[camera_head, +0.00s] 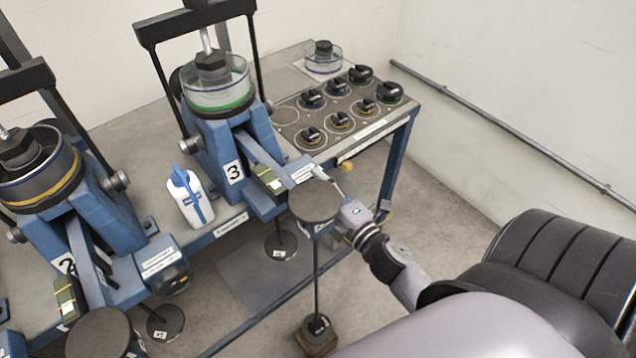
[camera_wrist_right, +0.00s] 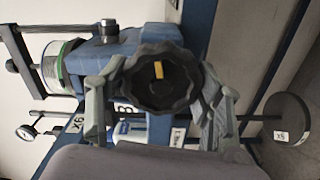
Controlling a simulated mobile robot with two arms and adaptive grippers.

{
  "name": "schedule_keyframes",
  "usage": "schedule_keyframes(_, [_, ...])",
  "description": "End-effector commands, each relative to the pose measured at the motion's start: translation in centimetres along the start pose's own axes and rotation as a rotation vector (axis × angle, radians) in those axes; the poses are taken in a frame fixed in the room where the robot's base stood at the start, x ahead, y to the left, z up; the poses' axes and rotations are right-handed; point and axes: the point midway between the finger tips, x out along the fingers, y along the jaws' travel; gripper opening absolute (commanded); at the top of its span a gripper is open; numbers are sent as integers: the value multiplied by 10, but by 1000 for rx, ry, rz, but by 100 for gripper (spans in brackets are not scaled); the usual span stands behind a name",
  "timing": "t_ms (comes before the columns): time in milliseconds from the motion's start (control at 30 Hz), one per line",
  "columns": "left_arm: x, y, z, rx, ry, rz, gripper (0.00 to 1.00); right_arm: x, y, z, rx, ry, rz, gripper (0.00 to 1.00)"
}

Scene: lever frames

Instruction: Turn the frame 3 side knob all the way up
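Frame 3 (camera_head: 215,150) is a blue stand with a "3" label and a clear, green-rimmed cup on top. Its side knob (camera_wrist_right: 158,80) is a black, lobed knob facing the right wrist camera, its yellow mark pointing up in that picture. My right gripper (camera_head: 328,184) reaches frame 3's side from the lower right. In the right wrist view, the gripper's fingers (camera_wrist_right: 158,105) lie on both sides of the knob, with no clear gap; whether they press on it is unclear. In the head view, the knob is mostly hidden by a dark round disc (camera_head: 315,200). My left gripper is not in view.
Frame 2 (camera_head: 60,200) stands to the left, with a white bottle (camera_head: 188,203) between the frames. A panel of black knobs (camera_head: 340,108) lies behind. A hanging rod with a base weight (camera_head: 317,330) stands below the disc, close to my right arm.

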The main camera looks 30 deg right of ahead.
Motion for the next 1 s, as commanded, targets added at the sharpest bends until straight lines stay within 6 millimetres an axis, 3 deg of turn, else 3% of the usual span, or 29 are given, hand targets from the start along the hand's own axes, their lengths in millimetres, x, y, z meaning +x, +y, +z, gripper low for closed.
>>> schedule_keyframes(200, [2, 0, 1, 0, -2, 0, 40, 0, 0, 0, -8, 1, 3, 75])
schedule_keyframes(533, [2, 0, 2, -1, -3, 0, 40, -3, -1, 0, -9, 1, 1, 75])
schedule_keyframes(1000, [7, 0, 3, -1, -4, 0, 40, -55, -2, 1, -10, 0, 0, 75])
